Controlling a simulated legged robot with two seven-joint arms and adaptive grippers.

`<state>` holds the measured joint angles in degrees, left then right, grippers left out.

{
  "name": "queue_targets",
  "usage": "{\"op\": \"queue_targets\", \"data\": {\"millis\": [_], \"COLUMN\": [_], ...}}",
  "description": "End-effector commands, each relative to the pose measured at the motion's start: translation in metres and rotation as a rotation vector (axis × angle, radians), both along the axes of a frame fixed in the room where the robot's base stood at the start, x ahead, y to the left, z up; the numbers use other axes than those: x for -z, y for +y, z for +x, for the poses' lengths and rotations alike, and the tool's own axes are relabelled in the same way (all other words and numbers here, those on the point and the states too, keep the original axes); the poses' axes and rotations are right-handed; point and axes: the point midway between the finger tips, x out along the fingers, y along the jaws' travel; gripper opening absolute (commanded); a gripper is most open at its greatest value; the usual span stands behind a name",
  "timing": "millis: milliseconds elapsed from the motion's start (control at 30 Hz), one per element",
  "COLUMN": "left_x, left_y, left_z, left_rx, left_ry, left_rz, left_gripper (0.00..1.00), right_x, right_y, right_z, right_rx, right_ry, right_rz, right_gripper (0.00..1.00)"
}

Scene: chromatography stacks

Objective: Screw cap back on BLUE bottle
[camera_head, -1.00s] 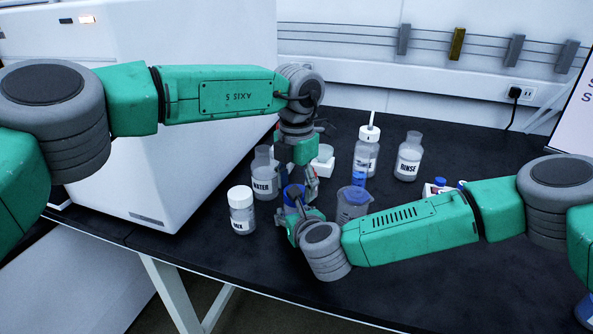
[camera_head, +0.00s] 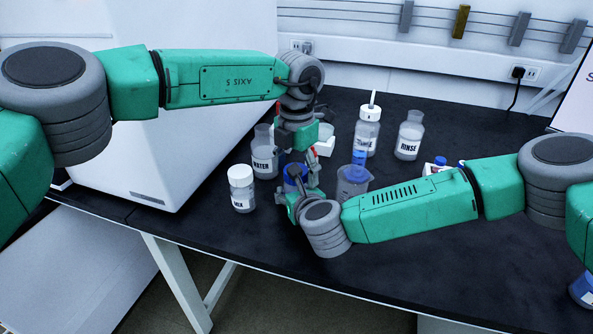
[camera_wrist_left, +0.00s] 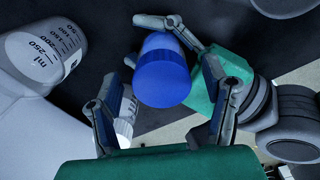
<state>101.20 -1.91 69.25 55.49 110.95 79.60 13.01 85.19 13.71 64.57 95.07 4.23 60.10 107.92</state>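In the head view the blue piece (camera_head: 294,176) is partly hidden behind my grippers. My left gripper (camera_wrist_left: 163,90) points down over it, one finger on each side, with a gap between fingers and cap. It also shows in the head view (camera_head: 312,178). My right gripper (camera_head: 292,203) comes in low from the right. Whether the cap is seated cannot be told.
A beaker (camera_head: 352,186) stands close on the right, a small white-capped bottle (camera_head: 241,190) on the left. WATER (camera_head: 264,155) and RINSE (camera_head: 408,138) bottles and a spouted bottle (camera_head: 366,133) stand behind. A large white machine (camera_head: 190,140) fills the left.

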Motion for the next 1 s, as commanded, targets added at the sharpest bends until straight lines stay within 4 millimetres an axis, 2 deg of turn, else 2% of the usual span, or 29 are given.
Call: {"op": "queue_targets", "data": {"millis": [233, 367, 800, 1000], "left_x": [-0.001, -0.011, -0.097, -0.116], "left_y": [0.000, -0.001, -0.002, -0.002], "left_z": [0.000, 0.001, 0.002, 0.002], "left_rx": [0.000, 0.000, 0.000, -0.001], "left_ry": [0.000, -0.002, -0.002, 0.001], "left_rz": [0.000, -0.001, -0.001, 0.000], "left_gripper": [0.68, 0.68, 0.68, 0.68], "right_x": [0.000, 0.000, -0.001, 0.000], "right_y": [0.000, 0.000, 0.000, 0.000], "right_z": [0.000, 0.000, 0.000, 0.000], "right_rx": [0.000, 0.000, 0.000, 0.000], "right_ry": [-0.001, -0.001, -0.001, -0.001], "right_rz": [0.000, 0.000, 0.000, 0.000], "right_gripper": [0.00, 0.00, 0.00, 0.00]}}
